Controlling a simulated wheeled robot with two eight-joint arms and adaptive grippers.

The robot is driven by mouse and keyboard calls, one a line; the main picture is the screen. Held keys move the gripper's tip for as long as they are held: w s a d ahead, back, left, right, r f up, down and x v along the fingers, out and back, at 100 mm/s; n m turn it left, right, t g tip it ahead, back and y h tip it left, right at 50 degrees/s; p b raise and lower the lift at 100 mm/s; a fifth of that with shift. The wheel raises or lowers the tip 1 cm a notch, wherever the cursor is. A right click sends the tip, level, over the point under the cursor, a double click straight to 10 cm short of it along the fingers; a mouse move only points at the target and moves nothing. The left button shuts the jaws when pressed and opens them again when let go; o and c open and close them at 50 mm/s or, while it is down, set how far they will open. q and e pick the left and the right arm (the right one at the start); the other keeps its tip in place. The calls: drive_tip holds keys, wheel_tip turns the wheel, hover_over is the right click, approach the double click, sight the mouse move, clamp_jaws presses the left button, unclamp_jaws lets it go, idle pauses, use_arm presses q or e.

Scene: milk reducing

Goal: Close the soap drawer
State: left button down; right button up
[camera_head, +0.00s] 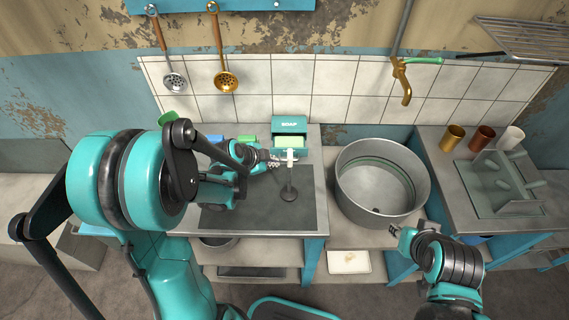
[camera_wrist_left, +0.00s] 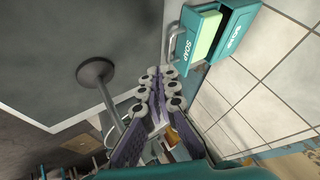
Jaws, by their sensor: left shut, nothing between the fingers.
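The teal soap box (camera_head: 290,123) labelled SOAP stands against the tiled wall at the back of the counter. Its drawer (camera_wrist_left: 191,45) is pulled out, with a pale green soap bar (camera_wrist_left: 207,36) in it and a grey handle (camera_wrist_left: 171,42) on its front. My left gripper (camera_head: 279,161) is in front of the drawer, its fingers shut and empty. In the left wrist view its fingertips (camera_wrist_left: 161,74) are close to the handle; I cannot tell whether they touch. My right gripper (camera_head: 396,231) is below the metal basin, far from the drawer; its fingers are unclear.
A dark round-based stand with a thin rod (camera_head: 288,192) is on the dark counter mat near my left gripper. Blue and green items (camera_head: 247,139) lie left of the soap box. A large metal basin (camera_head: 352,192) is to the right. Ladles (camera_head: 224,81) hang above.

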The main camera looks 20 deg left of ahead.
sight(286, 146)
use_arm(q)
drive_tip(key=b+x, duration=0.3)
drive_tip(key=x, duration=0.6)
drive_tip(key=shift+w+d+f+b, duration=0.15)
drive_tip(key=shift+w+f+b, duration=0.05)
drive_tip(key=shift+f+b, duration=0.15)
drive_tip(key=w, duration=0.2)
drive_tip(key=w+a, duration=0.1)
drive_tip(key=w, duration=0.2)
drive_tip(key=w+a, duration=0.1)
drive_tip(key=w, duration=0.2)
drive_tip(key=shift+a+r, duration=0.1)
drive_tip(key=shift+a, duration=0.05)
